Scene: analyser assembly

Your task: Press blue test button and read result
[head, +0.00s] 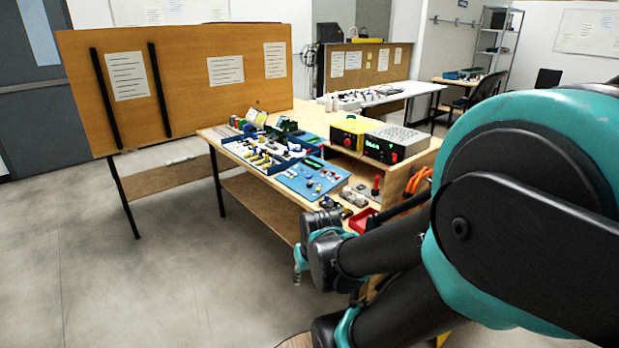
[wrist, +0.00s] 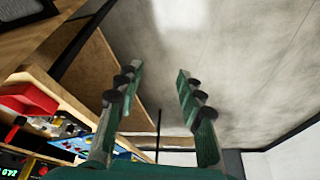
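In the head view, a yellow-topped box (head: 355,131) with a green display and a grey-topped box (head: 397,142) with a green display and red knob stand on the workbench. I cannot pick out a blue test button on either box at this size. A blue board (head: 292,182) with small parts lies on the bench in front of them. My gripper (head: 299,266) hangs beside the bench's near edge, apart from the boxes. In the wrist view my gripper (wrist: 158,84) has its two fingers spread, with nothing between them. A lit green display (wrist: 10,172) shows at the lower left there.
A red tray (head: 361,220) sits at the bench's near corner and also shows in the wrist view (wrist: 27,100). Wooden shelving (head: 400,170) stands behind it. A wooden panel (head: 190,85) stands at the back left. The grey floor (head: 150,270) left of the bench is clear.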

